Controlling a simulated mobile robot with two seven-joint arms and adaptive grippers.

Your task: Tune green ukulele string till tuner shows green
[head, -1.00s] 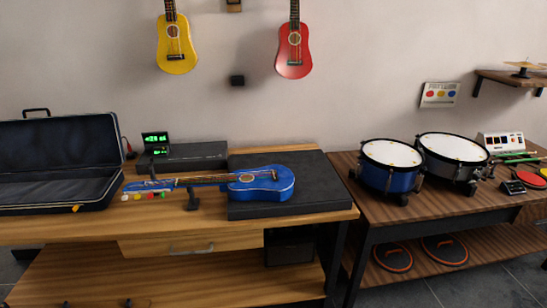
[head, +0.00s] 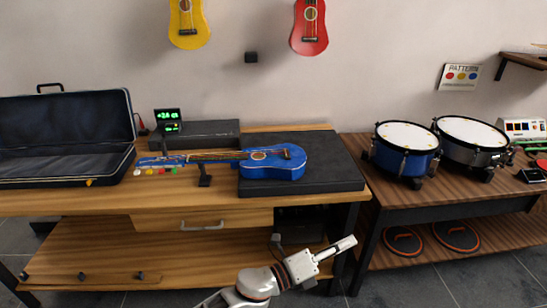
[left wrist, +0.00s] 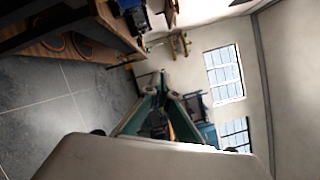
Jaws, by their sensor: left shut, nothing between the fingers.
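The blue ukulele (head: 284,168) lies across the wooden bench, its body on a black pad (head: 350,182) and its neck pointing left over a small black stand (head: 204,180). Coloured tuning pegs sit near its head, and the green peg (head: 174,170) is the rightmost. The strings are too fine to tell apart. The tuner (head: 168,121) stands upright behind the head with green figures on a dark screen. My left arm is low, in front of the bench and apart from the ukulele. In the left wrist view its gripper (left wrist: 163,85) is shut and empty. My right gripper is out of view.
An open black case (head: 60,130) stands at the left of the bench, and a dark flat box (head: 195,133) lies behind the ukulele. A drawer handle (head: 201,227) projects at the front. Drums (head: 408,150) stand on the right-hand table. Yellow and red ukuleles hang on the wall.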

